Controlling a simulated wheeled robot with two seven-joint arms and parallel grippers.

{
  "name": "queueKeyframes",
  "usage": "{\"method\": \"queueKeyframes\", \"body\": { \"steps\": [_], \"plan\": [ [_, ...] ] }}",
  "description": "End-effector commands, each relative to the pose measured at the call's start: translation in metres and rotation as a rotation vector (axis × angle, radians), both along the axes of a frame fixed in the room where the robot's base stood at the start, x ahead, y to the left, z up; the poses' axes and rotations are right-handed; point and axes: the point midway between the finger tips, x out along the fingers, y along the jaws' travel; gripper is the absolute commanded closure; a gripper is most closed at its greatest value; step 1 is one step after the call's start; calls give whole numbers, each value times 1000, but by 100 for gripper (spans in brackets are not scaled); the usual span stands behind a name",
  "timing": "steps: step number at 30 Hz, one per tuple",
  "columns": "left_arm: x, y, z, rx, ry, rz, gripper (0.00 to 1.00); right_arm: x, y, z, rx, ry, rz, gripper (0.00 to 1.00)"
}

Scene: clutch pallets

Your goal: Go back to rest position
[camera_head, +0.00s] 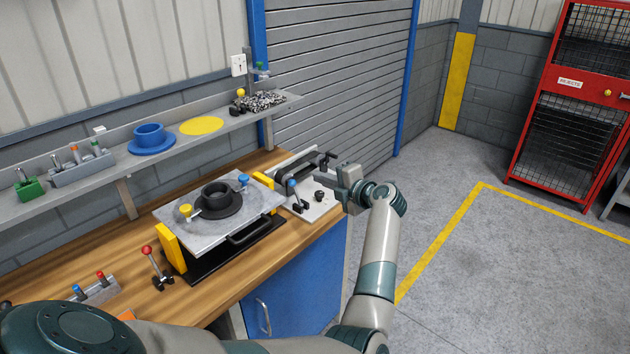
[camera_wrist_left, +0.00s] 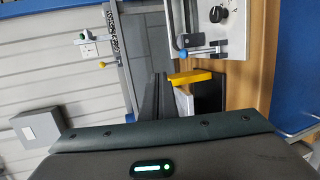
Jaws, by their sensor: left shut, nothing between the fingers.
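My left arm comes in from the lower left. Its gripper (camera_head: 335,182) is shut and empty, above the right end of the workbench. It is in front of a light metal fixture plate (camera_head: 318,207) with a black knob and a blue-tipped lever. In the left wrist view the closed dark fingers (camera_wrist_left: 157,100) point toward the wall, beside a yellow block (camera_wrist_left: 190,78). I cannot tell whether they touch anything. My right gripper is not in view.
A pallet plate (camera_head: 172,217) carrying a black ring part (camera_head: 216,198) sits on the wooden bench (camera_head: 60,262). A shelf (camera_head: 110,162) above holds a blue flanged part (camera_head: 150,138). A red cage (camera_head: 575,120) stands far right. The floor (camera_head: 480,270) on the right is clear.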

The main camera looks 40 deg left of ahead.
Motion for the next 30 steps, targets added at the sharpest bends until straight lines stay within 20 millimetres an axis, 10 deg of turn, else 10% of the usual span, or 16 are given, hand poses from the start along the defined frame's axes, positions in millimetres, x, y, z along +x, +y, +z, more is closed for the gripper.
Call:
{"method": "queueKeyframes", "body": {
  "steps": [20, 30],
  "plan": [
    [0, -1, -1, 8, 6, -3, 100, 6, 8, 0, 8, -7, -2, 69],
    [13, -23, -72, 321, 198, -207, 100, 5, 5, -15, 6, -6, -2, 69]
  ]
}}
